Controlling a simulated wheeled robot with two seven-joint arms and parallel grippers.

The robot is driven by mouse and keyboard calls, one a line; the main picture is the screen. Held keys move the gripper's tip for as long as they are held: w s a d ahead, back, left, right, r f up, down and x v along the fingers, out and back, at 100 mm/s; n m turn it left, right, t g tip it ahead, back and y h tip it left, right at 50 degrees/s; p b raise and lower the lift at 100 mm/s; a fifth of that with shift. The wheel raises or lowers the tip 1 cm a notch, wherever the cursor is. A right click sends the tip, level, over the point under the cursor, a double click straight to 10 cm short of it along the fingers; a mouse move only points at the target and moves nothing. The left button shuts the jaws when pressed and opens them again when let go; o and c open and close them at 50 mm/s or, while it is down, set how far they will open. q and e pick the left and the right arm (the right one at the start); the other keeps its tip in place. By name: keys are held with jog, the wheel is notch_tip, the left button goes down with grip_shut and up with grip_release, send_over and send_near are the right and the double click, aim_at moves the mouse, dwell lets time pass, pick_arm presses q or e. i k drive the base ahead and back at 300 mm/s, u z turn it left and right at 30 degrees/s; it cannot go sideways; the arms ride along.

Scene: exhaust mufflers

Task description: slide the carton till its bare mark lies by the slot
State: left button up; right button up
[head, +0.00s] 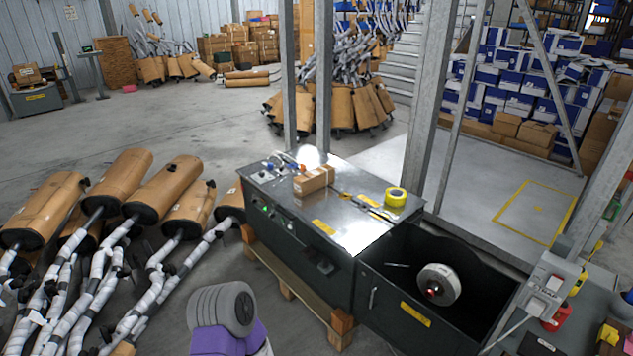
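A small brown carton (314,179) lies on the shiny steel top of a dark strapping machine (338,226). Markings on the carton are too small to make out, and I cannot tell which mark is bare. A thin dark and yellow line (366,206) runs across the top to the right of the carton; I cannot tell whether it is the slot or a loose tool. The carton is apart from it. Neither gripper shows. A grey and purple part of my own arm stands at the bottom, well below the machine.
A yellow tape roll (396,196) sits on the top's right side. An open dark bin (382,290) with a white reel (438,284) adjoins the machine. Steel posts (425,110) rise behind. Wrapped mufflers (120,185) crowd the left floor. The front steel top is clear.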

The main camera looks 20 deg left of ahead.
aim_at(303, 184)
jog(key=u, duration=0.95)
jog(key=k, duration=1.25)
jog(key=u, duration=1.05)
jog(key=i, duration=1.8)
jog(key=z, duration=0.35)
jog(key=i, duration=2)
jog(key=z, duration=1.8)
jog(key=i, duration=1)
jog(key=z, duration=1.05)
